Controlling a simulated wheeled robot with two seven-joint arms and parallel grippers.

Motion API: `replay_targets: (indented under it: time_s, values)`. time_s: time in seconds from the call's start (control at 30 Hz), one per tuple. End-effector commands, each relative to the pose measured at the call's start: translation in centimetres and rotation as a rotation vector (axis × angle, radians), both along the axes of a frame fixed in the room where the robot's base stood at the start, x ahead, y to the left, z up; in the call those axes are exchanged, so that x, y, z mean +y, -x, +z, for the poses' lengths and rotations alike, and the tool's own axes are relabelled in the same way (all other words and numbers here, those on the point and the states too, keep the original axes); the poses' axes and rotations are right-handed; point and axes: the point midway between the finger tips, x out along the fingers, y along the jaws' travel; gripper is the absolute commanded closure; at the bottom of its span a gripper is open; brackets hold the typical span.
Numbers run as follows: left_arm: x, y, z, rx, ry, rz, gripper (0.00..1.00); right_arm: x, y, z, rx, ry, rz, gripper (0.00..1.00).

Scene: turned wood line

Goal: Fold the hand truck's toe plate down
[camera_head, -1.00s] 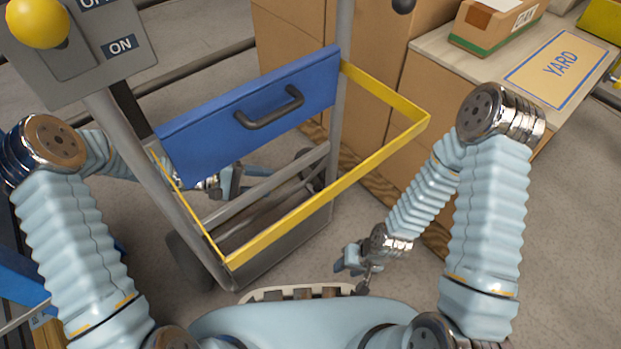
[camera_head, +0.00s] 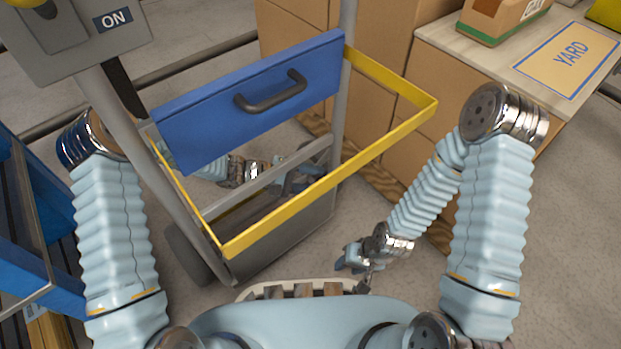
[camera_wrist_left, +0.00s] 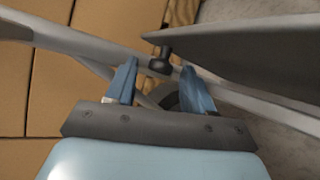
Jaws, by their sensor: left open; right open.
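The hand truck (camera_head: 110,95) has grey uprights and stands in front of me. A grey plate (camera_head: 285,240), which looks like its toe plate, stands steeply at its foot; it seems to be the dark grey plate (camera_wrist_left: 245,48) in the left wrist view. My left gripper (camera_head: 297,180) is behind the yellow bar, partly hidden. In the left wrist view my left gripper (camera_wrist_left: 160,82) is open, with a dark knob (camera_wrist_left: 160,66) around its fingertips; I cannot tell whether they touch. My right gripper (camera_head: 352,262) is open and empty, low to the right of the truck.
A blue panel (camera_head: 215,115) with a dark handle and a yellow frame (camera_head: 330,180) rise above my left gripper. Cardboard boxes (camera_head: 375,90) and a table with a YARD sign (camera_head: 568,60) stand at the right. A blue rack (camera_head: 30,240) is at the left.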

Motion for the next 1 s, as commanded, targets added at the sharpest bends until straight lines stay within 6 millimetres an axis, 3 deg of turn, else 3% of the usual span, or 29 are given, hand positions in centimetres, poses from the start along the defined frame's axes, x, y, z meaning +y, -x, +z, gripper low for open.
replay_targets:
  time_s: [0.03,0.4,0.73,1.0]
  values:
    - [0.0,0.0,0.0,0.000,0.000,0.000,0.47,0.0,0.0,0.0,0.000,0.000,0.000,0.57]
    - [0.0,0.0,0.0,-0.001,0.001,0.000,1.00,0.0,0.0,0.0,0.000,0.000,0.000,0.57]
    - [-0.7,0.7,0.3,-0.039,-0.021,0.004,1.00,0.0,0.0,0.0,0.000,0.000,0.000,0.57]
    - [-3.9,5.3,0.1,-0.098,-0.067,-0.003,1.00,0.0,0.0,0.0,0.000,0.000,0.000,0.57]
